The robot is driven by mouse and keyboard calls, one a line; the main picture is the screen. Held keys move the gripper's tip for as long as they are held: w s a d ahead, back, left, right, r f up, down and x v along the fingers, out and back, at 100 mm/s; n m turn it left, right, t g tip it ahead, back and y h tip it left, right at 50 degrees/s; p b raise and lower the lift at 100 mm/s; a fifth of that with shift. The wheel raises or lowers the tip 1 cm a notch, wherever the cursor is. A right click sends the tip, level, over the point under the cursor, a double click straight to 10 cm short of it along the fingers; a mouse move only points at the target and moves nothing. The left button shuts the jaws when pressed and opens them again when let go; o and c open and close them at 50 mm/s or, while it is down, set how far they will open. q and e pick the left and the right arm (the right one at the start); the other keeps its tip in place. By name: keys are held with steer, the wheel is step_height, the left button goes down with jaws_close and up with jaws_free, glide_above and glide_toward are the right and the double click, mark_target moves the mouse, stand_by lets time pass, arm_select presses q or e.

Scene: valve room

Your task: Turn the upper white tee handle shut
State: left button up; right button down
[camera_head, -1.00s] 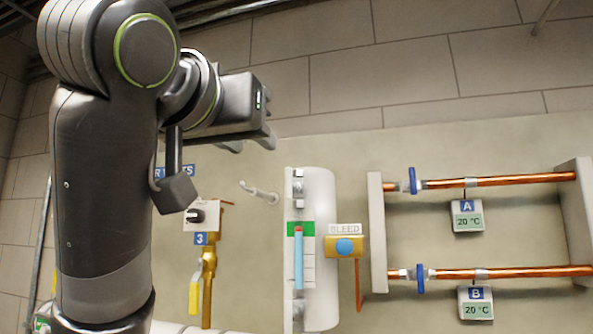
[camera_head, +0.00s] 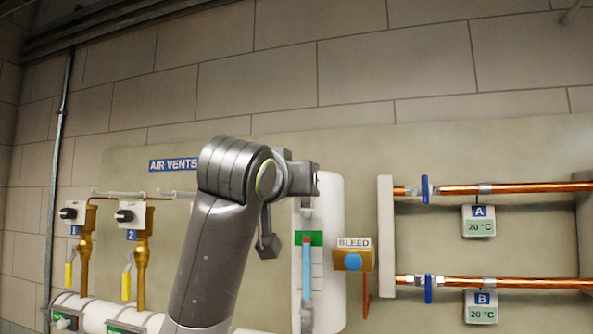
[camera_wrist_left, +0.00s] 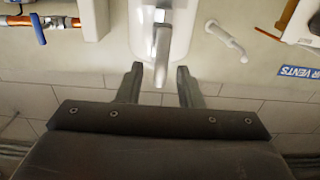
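The upper white tee handle (camera_wrist_left: 162,52) stands out from the top of the white column in the left wrist view, which shows the scene upside down. My left gripper (camera_wrist_left: 160,75) is open, with one finger on each side of the handle and a gap on both sides. I cannot tell how deep the handle sits between the fingers. In the head view my left gripper (camera_head: 303,180) is in front of the top of the white column (camera_head: 330,270) and hides the handle there. My right gripper is not in view.
Air vents with yellow levers (camera_head: 126,285) stand to the left. A white spout (camera_wrist_left: 228,40) is beside my gripper in the wrist view.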

arm_select(q)
steer(key=shift+w+d, duration=0.15)
steer(key=shift+w, duration=0.2)
jaws_close()
steer(key=m+b, duration=0.3)
steer(key=m, duration=0.3)
steer(key=d+f+m+b, duration=0.1)
steer(key=m+b, duration=0.2)
steer(key=m, duration=0.3)
steer(key=d+f+m+b, duration=0.1)
steer(key=m+b, duration=0.3)
steer(key=m, duration=0.1)
steer(key=shift+s+f+m, duration=0.1)
steer(key=shift+s+m, duration=0.2)
steer(key=shift+m, duration=0.1)
stand_by(0.7)
